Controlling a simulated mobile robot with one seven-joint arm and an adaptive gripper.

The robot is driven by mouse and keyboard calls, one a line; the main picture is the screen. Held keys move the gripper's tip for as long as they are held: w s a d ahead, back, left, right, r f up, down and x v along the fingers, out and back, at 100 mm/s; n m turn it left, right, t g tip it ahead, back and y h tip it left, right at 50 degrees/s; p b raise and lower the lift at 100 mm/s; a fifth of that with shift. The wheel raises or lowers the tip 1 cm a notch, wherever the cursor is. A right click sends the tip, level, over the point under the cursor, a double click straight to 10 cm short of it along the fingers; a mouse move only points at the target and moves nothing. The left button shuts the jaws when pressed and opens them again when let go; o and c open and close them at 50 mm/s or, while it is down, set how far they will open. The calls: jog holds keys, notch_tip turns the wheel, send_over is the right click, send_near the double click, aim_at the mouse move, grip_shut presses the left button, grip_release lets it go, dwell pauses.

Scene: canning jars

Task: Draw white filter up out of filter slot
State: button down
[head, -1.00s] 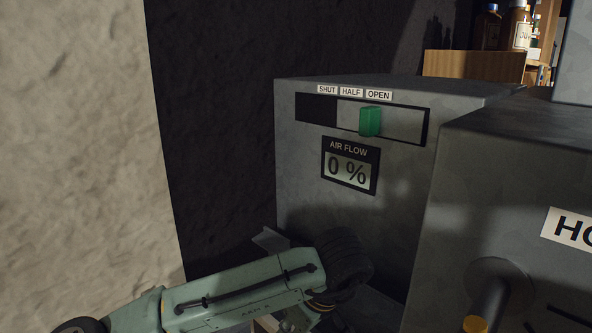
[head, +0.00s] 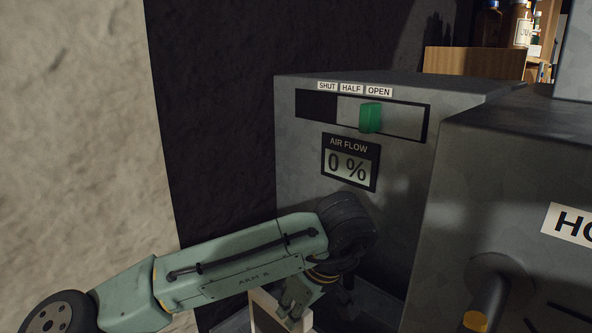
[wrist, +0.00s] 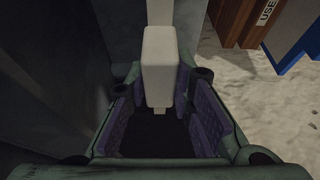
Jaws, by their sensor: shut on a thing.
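My gripper (head: 296,303) points down at the bottom of the head view, in front of the grey air flow cabinet (head: 300,185). In the wrist view my gripper (wrist: 160,112) has its purple-padded fingers on either side of a white block, part of the white filter (wrist: 160,65), and is shut on it. In the head view a pale frame edge of the filter (head: 254,298) with a dark face shows just left of the fingers. Its lower part is cut off by the picture edge. The filter slot is not clearly visible, so I cannot tell how far the filter sits in it.
The cabinet has a green slider (head: 370,118) under the OPEN label and a display (head: 349,164) reading 0 %. A second grey unit with a lever (head: 482,303) stands close on the right. In the wrist view, brown (wrist: 236,20) and blue (wrist: 292,55) edges lie at upper right.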

notch_tip(320, 180, up, 15)
jog(key=shift+f, duration=0.15)
dwell(2.2)
dwell(0.3)
jog(key=shift+r, duration=2.5)
